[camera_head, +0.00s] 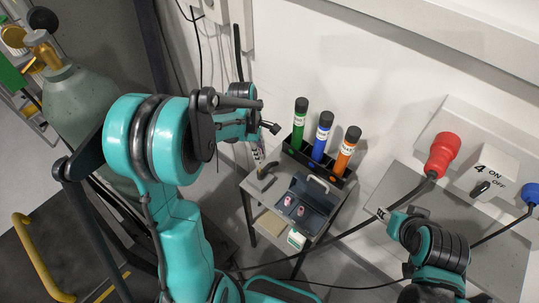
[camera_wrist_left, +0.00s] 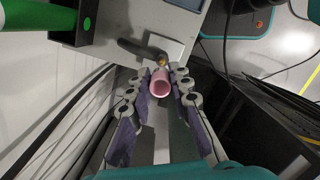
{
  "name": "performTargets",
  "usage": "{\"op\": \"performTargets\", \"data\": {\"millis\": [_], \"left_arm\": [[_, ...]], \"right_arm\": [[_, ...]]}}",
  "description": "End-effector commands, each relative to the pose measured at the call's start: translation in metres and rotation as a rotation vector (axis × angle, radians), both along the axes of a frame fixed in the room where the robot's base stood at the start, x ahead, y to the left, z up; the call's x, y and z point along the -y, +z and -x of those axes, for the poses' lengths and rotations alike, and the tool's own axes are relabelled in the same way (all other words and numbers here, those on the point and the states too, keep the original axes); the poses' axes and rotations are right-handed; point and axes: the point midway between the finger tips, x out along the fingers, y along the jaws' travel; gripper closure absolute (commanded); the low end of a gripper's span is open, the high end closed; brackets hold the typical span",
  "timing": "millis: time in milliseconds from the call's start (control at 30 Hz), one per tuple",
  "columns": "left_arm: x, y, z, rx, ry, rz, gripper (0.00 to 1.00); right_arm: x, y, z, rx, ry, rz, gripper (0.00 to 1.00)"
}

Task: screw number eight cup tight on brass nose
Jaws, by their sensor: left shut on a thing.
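In the left wrist view, a pink cup (camera_wrist_left: 161,82) sits between the fingertips of my left gripper (camera_wrist_left: 160,88), which is shut on it. Its open round mouth faces the camera. A small brass tip (camera_wrist_left: 162,61) shows just beyond the cup, at the end of a dark curved torch (camera_wrist_left: 138,48) at the grey cart's edge. I cannot tell whether the cup is threaded on the brass or only against it. The cup's number is not readable. In the head view my left gripper (camera_head: 257,152) is small, above the torch (camera_head: 266,171).
The grey cart (camera_head: 256,190) carries a blue-grey tray (camera_head: 318,207) with pink cups (camera_head: 300,211) in it. A black rack behind holds green (camera_head: 300,125), blue (camera_head: 321,136) and orange (camera_head: 347,150) tubes.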

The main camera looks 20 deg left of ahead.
Motion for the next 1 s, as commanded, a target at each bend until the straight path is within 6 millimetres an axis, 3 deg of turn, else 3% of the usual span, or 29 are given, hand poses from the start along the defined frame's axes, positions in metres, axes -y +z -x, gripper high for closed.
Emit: {"op": "performTargets", "data": {"millis": [500, 1000], "left_arm": [[-0.001, -0.001, 0.000, 0.002, -0.003, 0.000, 0.98], [-0.001, -0.039, 0.000, 0.001, -0.002, 0.000, 0.98]], "right_arm": [[0.000, -0.004, 0.000, 0.000, 0.000, 0.000, 0.60], [0.000, -0.038, 0.000, 0.000, 0.000, 0.000, 0.60]]}}
